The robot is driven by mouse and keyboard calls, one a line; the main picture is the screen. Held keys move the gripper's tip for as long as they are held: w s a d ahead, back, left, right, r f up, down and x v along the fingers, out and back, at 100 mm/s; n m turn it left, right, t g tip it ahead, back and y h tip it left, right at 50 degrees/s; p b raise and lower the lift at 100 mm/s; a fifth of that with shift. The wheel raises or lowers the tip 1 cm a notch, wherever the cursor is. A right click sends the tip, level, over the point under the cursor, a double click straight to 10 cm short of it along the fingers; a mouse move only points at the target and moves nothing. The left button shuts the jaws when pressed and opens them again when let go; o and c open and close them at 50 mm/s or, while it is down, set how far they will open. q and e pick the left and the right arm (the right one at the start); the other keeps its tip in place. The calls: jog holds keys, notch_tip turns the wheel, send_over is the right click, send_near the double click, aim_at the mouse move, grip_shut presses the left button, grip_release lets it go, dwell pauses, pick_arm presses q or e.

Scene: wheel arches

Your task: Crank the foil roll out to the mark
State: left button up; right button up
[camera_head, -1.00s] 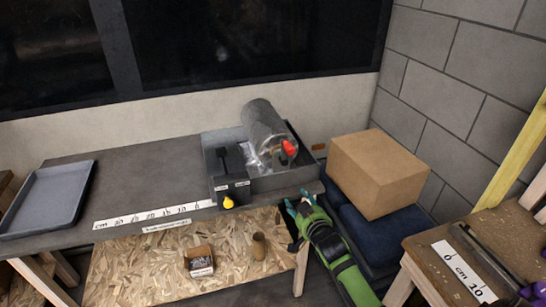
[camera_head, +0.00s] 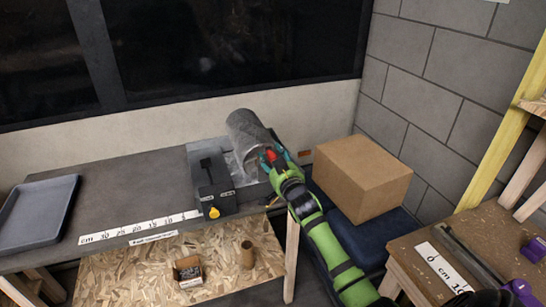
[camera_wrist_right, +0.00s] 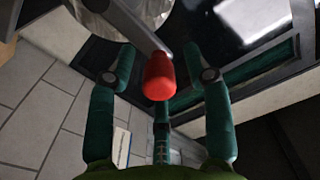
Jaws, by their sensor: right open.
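The foil roll (camera_head: 245,128) is a grey cylinder set in a grey tray-like stand at the back right of the table. A red crank knob (camera_wrist_right: 158,80) on a metal arm (camera_wrist_right: 128,25) sits at its near end. My right gripper (camera_head: 273,156) is at this knob, and its fingers partly hide the crank in the head view. In the right wrist view its two teal fingers stand apart, one on each side of the knob, with gaps visible. A cm scale strip (camera_head: 140,229) lies along the table's front edge. My left gripper is out of view.
A black block (camera_head: 210,180) with a yellow knob (camera_head: 213,212) stands left of the roll. A grey tray (camera_head: 38,210) lies at the far left of the table. A cardboard box (camera_head: 362,175) stands at the right. The table's middle is clear.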

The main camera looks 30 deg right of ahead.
jog(key=shift+c, duration=0.4)
grip_shut()
jog(key=shift+d, duration=0.15)
